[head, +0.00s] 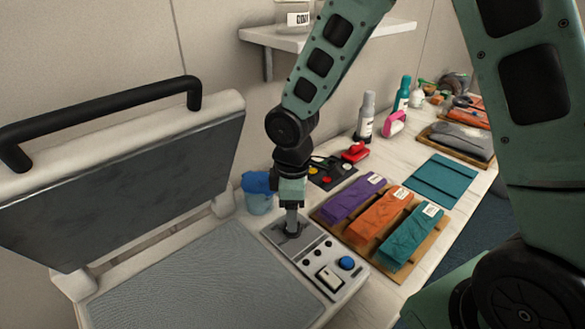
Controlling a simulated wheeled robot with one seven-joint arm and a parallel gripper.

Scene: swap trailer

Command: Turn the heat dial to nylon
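A heat press stands at left with its lid (120,175) raised and its grey lower plate (205,280) bare. Its control panel (278,252) is at the plate's right corner. My gripper (291,226) points straight down at the panel's far end, over a dark round part that is probably the heat dial. The fingers hide most of that part, so its setting and markings cannot be read. I cannot tell whether the fingers touch or grip it. A blue round button (347,263), a white rocker switch (329,279) and small black knobs (308,262) are nearer on the panel.
A wooden tray (325,217) holds purple, orange and teal folded fabrics right of the panel. Bottles (367,118), a red-handled item (355,153) and a teal mat (442,179) lie farther back.

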